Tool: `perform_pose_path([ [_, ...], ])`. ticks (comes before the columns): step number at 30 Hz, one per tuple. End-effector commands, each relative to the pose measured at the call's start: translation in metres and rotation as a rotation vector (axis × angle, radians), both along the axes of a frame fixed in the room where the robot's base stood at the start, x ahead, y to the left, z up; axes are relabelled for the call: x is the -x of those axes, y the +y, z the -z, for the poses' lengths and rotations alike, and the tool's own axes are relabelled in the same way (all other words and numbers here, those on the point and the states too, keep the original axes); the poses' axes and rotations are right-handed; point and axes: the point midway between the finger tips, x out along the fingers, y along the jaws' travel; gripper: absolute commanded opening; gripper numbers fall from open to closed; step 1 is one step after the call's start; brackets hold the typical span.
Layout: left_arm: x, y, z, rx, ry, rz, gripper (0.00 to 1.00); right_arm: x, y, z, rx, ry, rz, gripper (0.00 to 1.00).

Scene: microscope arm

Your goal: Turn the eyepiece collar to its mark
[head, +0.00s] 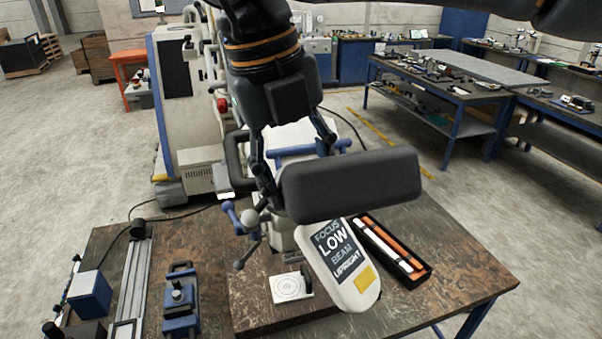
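The microscope stands at the middle of the wooden bench, with a pale body, blue bars and a white label plate (338,262) reading "FOCUS LOW BEAM UPRIGHT". A dark rounded block (352,185) lies across the view above the plate; I cannot tell whether it is the eyepiece part. My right gripper (296,152) hangs from above, its arm entering from the top right. Its fingers are spread around the upper left of the block, with their tips partly hidden. I cannot tell whether they touch anything. The eyepiece collar and its mark cannot be made out. My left gripper is not in view.
A black tray (427,270) with orange and white sticks lies right of the plate. A card with rings (291,286) lies in front. A blue clamp-like device (181,300) and a metal rail (131,282) stand at left. The bench's right front corner is clear.

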Motion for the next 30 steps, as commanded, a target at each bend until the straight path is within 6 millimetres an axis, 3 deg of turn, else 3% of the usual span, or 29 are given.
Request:
perform_pose_path([
  [18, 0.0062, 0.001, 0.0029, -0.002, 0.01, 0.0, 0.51, 0.0044, 0.0068, 0.002, 0.439, -0.116, -0.282, 0.23],
  [30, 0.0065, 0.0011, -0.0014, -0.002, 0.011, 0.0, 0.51, 0.0057, 0.0082, 0.004, 0.602, -0.161, -0.388, 0.23],
])
